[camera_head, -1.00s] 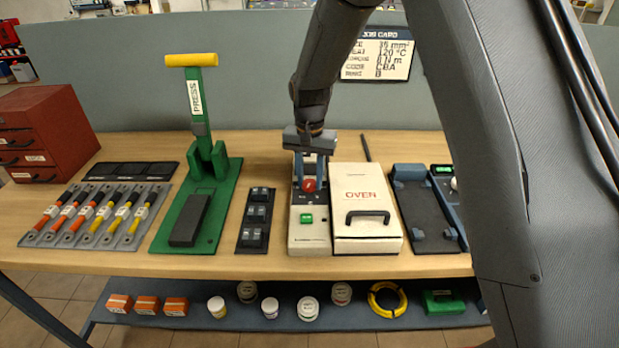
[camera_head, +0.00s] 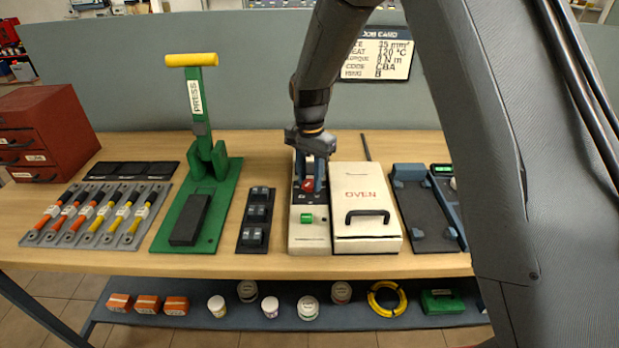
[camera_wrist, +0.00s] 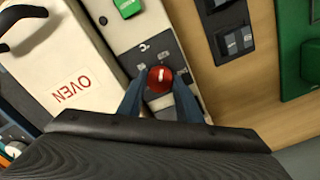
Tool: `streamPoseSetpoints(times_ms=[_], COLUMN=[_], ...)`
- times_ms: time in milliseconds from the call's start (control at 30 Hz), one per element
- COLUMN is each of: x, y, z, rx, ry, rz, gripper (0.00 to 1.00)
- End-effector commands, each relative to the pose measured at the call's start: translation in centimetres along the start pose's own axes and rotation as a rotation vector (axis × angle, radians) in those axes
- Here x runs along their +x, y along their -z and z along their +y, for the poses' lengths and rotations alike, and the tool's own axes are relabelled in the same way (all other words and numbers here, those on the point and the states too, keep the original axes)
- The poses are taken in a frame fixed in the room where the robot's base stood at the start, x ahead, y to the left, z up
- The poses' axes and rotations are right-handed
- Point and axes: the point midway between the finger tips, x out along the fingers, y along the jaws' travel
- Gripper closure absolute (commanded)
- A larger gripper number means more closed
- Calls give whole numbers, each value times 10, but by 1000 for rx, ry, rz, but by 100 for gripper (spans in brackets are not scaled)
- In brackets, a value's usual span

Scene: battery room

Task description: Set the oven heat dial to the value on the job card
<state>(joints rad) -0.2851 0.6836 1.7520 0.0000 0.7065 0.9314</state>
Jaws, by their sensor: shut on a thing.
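The red heat dial (camera_head: 308,186) with a white pointer mark sits on the cream control panel (camera_head: 309,240) left of the oven (camera_head: 367,222). My gripper (camera_head: 307,184) points down over the panel, its blue fingers one on each side of the dial and shut on it. A green button (camera_head: 307,218) is on the same panel.
The oven's lid is closed, with a black handle (camera_head: 367,215). A black switch block (camera_head: 255,220) and the green press (camera_head: 201,185) stand to the left. A dark cradle (camera_head: 428,225) stands to the right. Bare wood lies between the switch block and press.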

Motion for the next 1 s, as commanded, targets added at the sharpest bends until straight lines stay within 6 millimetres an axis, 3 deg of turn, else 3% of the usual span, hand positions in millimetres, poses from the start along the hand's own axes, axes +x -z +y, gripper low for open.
streamPoseSetpoints(times_ms=[133, 167, 267, 667, 1000], x=[-1, -1, -1, -8, -59], y=[1, 1, 1, 1, 1], z=[-1, -1, -1, -1, -1], rx=[-1, -1, -1, -1, -1], ry=[3, 3, 2, 4, 4], rz=[2, 2, 2, 3, 3], gripper=[91, 65, 50, 50, 50])
